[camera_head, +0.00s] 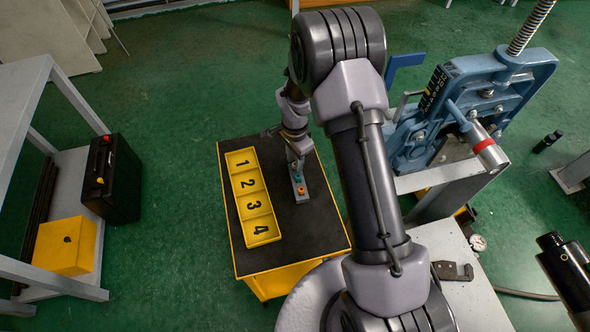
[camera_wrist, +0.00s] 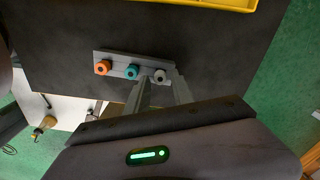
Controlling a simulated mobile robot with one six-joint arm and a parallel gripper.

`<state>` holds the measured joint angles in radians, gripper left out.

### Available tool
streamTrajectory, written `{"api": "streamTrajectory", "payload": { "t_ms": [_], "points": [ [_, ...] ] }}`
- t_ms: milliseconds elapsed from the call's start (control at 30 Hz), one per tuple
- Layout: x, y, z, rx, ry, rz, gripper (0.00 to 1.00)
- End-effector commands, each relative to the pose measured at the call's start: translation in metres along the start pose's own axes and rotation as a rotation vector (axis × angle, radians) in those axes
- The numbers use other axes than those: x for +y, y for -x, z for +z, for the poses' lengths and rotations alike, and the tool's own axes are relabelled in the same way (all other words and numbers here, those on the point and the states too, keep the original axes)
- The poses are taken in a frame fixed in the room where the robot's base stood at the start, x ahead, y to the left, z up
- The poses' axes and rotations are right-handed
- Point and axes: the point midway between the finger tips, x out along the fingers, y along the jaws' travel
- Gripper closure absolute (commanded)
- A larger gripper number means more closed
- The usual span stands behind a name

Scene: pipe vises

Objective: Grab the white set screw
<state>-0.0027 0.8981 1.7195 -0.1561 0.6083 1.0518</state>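A grey holder bar (camera_wrist: 117,58) lies on the dark top of the yellow cart and carries three set screws in a row. The white set screw (camera_wrist: 160,76) is at the right end in the wrist view, beside the teal screw (camera_wrist: 131,72) and the orange screw (camera_wrist: 103,68). My gripper (camera_wrist: 162,78) is open, its two fingertips apart on either side of the white screw in the picture. I cannot tell whether they touch it. In the head view my gripper (camera_head: 296,162) hangs over the holder's far end and hides the white screw.
A yellow tray (camera_head: 263,235) with compartments numbered 1 to 4 lies left of the holder on the cart (camera_head: 310,235). A blue pipe vise (camera_head: 470,85) stands to the right. A black case (camera_head: 112,180) and a yellow box (camera_head: 65,247) sit on the left.

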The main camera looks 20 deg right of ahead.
Motion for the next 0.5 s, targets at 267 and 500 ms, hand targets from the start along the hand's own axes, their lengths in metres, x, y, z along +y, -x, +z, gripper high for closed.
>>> {"api": "streamTrajectory", "payload": {
  "t_ms": [267,500],
  "points": [
    [-0.0001,-0.0114,-0.0002,0.0,0.0,-0.001,0.75],
    [-0.0001,-0.0112,-0.0002,0.0,0.0,-0.001,1.0]
  ]
}}
